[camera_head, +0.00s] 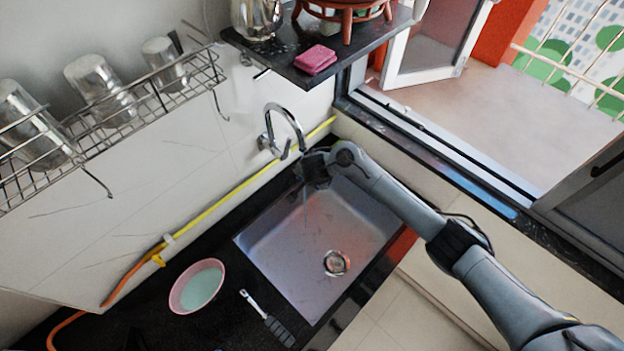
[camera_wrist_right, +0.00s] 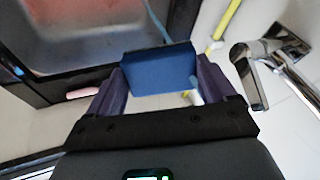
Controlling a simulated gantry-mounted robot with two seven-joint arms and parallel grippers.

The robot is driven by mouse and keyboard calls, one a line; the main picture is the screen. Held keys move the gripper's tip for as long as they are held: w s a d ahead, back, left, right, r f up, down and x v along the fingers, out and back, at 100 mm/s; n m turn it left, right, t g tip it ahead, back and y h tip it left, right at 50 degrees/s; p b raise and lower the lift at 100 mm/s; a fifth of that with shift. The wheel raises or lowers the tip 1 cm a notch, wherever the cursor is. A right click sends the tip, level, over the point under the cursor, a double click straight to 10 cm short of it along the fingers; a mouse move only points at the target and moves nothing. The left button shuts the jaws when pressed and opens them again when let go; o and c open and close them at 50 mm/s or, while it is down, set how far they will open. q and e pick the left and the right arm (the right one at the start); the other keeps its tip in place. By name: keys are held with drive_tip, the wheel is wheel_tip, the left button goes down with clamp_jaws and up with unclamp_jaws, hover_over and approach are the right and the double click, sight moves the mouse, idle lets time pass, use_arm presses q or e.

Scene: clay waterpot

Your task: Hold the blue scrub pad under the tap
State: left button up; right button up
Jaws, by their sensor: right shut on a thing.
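The blue scrub pad (camera_wrist_right: 158,70) is clamped between the two fingers of my right gripper (camera_wrist_right: 160,84) in the right wrist view. In the head view my right gripper (camera_head: 313,167) is by the back corner of the sink (camera_head: 285,250), just below the chrome tap's (camera_head: 290,110) spout. The pad is hidden or too dark to make out there. The tap also shows in the right wrist view (camera_wrist_right: 262,66), right of the pad. A thin pale-blue streak (camera_wrist_right: 155,20) meets the pad's far edge; I cannot tell surely whether it is water. My left gripper is not in view.
A pink bowl (camera_head: 197,286) and a brush (camera_head: 267,318) lie on the black counter left of the sink. A yellow hose (camera_head: 222,200) runs along the wall. A shelf (camera_head: 290,62) with a pink sponge (camera_head: 315,59) overhangs behind. A wire rack (camera_head: 110,118) holds metal cups.

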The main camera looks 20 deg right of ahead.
idle(0.6)
drive_tip(key=shift+s+a+r+p, duration=0.1)
drive_tip(key=shift+s+p, duration=0.35)
drive_tip(key=shift+p, duration=0.15)
drive_tip(key=s+a+p, duration=0.2)
drive_tip(key=s+p, duration=0.2)
drive_tip(key=s, duration=0.2)
drive_tip(key=shift+s+p, duration=0.35)
drive_tip(key=shift+p, duration=0.05)
idle(0.8)
drive_tip(key=s+a+r+p, duration=0.1)
drive_tip(key=s+r+p, duration=0.2)
drive_tip(key=s+p, duration=0.2)
drive_tip(key=shift+a+r+p, duration=0.2)
drive_tip(key=shift+r+p, duration=0.2)
drive_tip(key=shift+p, duration=0.1)
